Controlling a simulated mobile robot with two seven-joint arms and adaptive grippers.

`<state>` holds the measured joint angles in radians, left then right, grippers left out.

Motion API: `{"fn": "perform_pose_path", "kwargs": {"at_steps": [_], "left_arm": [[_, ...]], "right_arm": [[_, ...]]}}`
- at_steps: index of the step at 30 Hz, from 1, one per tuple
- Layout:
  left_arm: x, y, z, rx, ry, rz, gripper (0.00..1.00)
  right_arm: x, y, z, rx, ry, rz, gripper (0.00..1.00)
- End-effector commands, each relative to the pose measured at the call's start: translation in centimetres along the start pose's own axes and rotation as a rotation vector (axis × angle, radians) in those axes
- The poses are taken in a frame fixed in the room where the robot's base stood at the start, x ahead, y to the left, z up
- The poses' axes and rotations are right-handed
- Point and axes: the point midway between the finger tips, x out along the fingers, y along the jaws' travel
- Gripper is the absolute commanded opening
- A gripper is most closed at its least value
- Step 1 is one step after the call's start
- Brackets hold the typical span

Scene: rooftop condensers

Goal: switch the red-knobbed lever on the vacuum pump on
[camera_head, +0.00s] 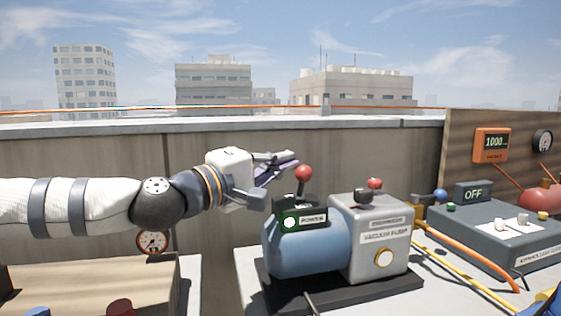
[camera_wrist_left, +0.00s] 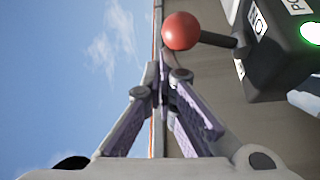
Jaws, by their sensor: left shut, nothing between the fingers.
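The vacuum pump (camera_head: 385,238) has a blue motor body (camera_head: 305,246) and a grey housing. A black POWER box (camera_head: 312,217) on the motor carries a bright green lamp (camera_head: 289,223) and a lever with a red ball knob (camera_head: 303,173) standing up from it. In the wrist view the red knob (camera_wrist_left: 181,31) is just beyond the fingertips, its dark stem running to the box (camera_wrist_left: 275,50), and the lamp glows green. My left gripper (camera_head: 294,159) is shut and empty, its tips close beside the knob; contact is unclear. My right gripper is out of view.
To the right are a dark unit with an OFF display (camera_head: 473,192), an orange gauge reading 1000 (camera_head: 492,145) and orange hoses (camera_head: 470,264). A parapet wall (camera_head: 80,185) runs behind.

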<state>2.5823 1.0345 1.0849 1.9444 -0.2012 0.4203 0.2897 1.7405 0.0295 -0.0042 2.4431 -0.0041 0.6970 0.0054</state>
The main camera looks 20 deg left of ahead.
Motion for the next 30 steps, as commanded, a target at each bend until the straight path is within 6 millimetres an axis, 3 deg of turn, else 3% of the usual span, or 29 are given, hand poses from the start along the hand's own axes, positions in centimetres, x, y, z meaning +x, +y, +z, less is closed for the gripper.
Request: {"fn": "perform_pose_path", "kwargs": {"at_steps": [5, 12, 18, 23, 30], "left_arm": [[-1.4, -0.1, 0.2, 0.0, -0.006, -0.002, 0.0], [-7.1, 0.1, -0.1, -0.003, 0.0, 0.003, 0.0], [-10.7, 0.0, -0.2, -0.001, 0.003, 0.001, 0.0], [-11.9, 0.0, -0.1, -0.002, -0.001, 0.001, 0.0], [-12.0, -0.1, 0.0, -0.001, -0.001, 0.0, 0.0]], "right_arm": [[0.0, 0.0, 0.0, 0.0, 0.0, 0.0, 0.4], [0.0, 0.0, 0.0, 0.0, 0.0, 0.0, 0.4], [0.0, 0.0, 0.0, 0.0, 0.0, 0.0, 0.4], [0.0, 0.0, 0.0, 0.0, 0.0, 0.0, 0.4], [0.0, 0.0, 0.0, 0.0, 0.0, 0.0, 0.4]]}}
